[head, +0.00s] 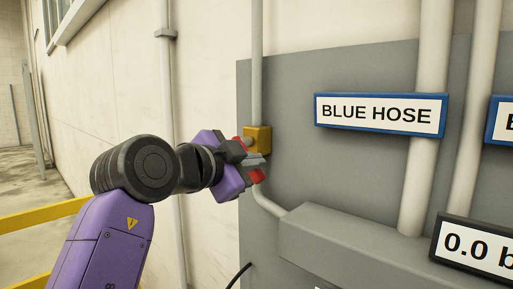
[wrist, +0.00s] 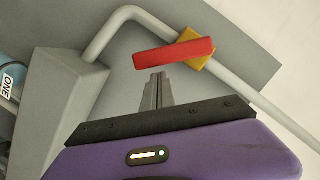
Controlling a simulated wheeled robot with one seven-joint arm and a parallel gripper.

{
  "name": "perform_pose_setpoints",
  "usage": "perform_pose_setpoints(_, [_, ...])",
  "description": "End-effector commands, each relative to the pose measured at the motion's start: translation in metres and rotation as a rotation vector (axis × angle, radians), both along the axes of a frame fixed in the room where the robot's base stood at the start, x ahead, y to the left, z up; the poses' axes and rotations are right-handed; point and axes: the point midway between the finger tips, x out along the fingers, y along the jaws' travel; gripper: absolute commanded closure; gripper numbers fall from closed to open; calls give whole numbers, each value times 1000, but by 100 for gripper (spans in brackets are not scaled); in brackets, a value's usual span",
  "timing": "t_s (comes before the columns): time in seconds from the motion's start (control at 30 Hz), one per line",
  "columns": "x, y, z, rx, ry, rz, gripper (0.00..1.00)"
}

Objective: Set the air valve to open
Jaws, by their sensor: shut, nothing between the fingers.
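The air valve has a yellow body (head: 262,137) on a thin grey pipe at the left edge of the grey panel. Its red handle (head: 257,176) is partly hidden behind my gripper (head: 256,160) in the head view. In the wrist view the red handle (wrist: 174,54) shows whole, reaching left from the yellow body (wrist: 199,46) at a slant across the pipe. My gripper (wrist: 158,78) is shut and empty, its fingertips just below the handle's middle in that view. I cannot tell whether they touch it.
The grey pipe (head: 257,60) runs down the wall and bends into a grey housing (head: 345,240). A "BLUE HOSE" sign (head: 380,114) and a gauge display (head: 478,248) are to the right. A yellow rail (head: 40,215) stands at left.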

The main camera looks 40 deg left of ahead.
Motion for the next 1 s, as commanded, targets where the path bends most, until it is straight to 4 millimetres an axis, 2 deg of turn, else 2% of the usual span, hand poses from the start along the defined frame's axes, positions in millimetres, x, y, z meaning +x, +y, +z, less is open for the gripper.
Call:
perform_pose_setpoints(0.53, [0, 3, -5, 9, -1, 1, 100])
perform_pose_setpoints(1.0, [0, 0, -21, 150, -13, 0, 100])
